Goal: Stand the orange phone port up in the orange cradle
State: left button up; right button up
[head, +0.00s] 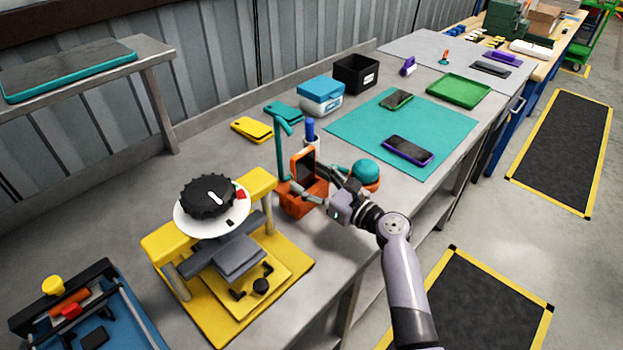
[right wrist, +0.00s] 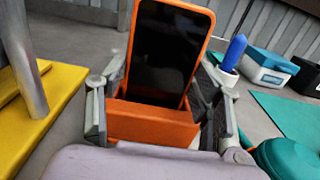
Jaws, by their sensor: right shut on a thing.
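The orange phone (head: 304,167), dark-screened in an orange case, stands upright with a slight tilt at the orange cradle (head: 295,206). In the right wrist view the phone (right wrist: 166,52) rises behind the front wall of the cradle (right wrist: 150,122), which hides its lower end. I cannot tell whether that end rests on the cradle floor. My right gripper (head: 314,193) is shut on the phone, with one finger at each side of it; it also shows in the right wrist view (right wrist: 160,92). My left gripper is not in view.
A yellow press (head: 210,255) stands close left of the cradle. A teal ball-like object (head: 366,171) is close on the right, and a blue-topped item (head: 310,130) and a teal stand (head: 280,150) are behind. A teal mat (head: 385,122) with phones lies farther right.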

jog(key=o, duration=1.2)
jog(key=shift+c, duration=0.2)
jog(key=shift+s+f, duration=0.1)
jog(key=v, duration=1.2)
